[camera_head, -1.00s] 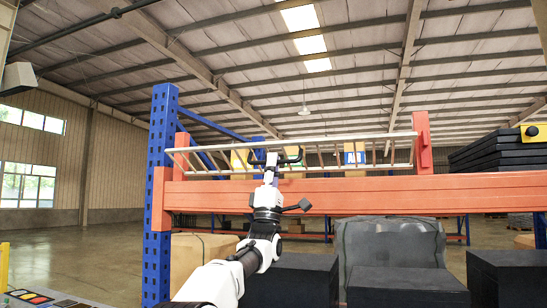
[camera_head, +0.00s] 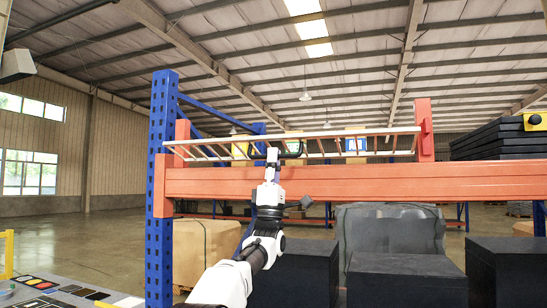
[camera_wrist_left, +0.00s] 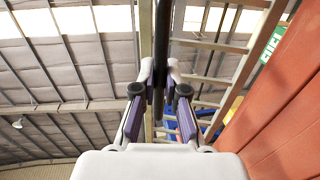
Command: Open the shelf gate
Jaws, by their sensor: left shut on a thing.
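The shelf gate (camera_head: 350,131) is a pale, ladder-like frame with slats, set between two orange posts above the orange beam. It looks tilted, with its long rail sloping in the picture. A black handle (camera_head: 292,154) sits on the gate's near side, left of its middle. My left gripper (camera_head: 272,155) is at this handle. In the left wrist view the purple-padded fingers (camera_wrist_left: 160,88) are shut on the black bar of the handle (camera_wrist_left: 161,45), beside the pale rail (camera_wrist_left: 146,40). My right gripper is out of view.
A blue upright (camera_head: 161,190) stands left of my arm. The orange beam (camera_head: 400,178) crosses in front. Black boxes (camera_head: 405,280) stand below it, with a cardboard box (camera_head: 205,245) at left. Dark stacked panels (camera_head: 495,140) are at right. Open floor lies at left.

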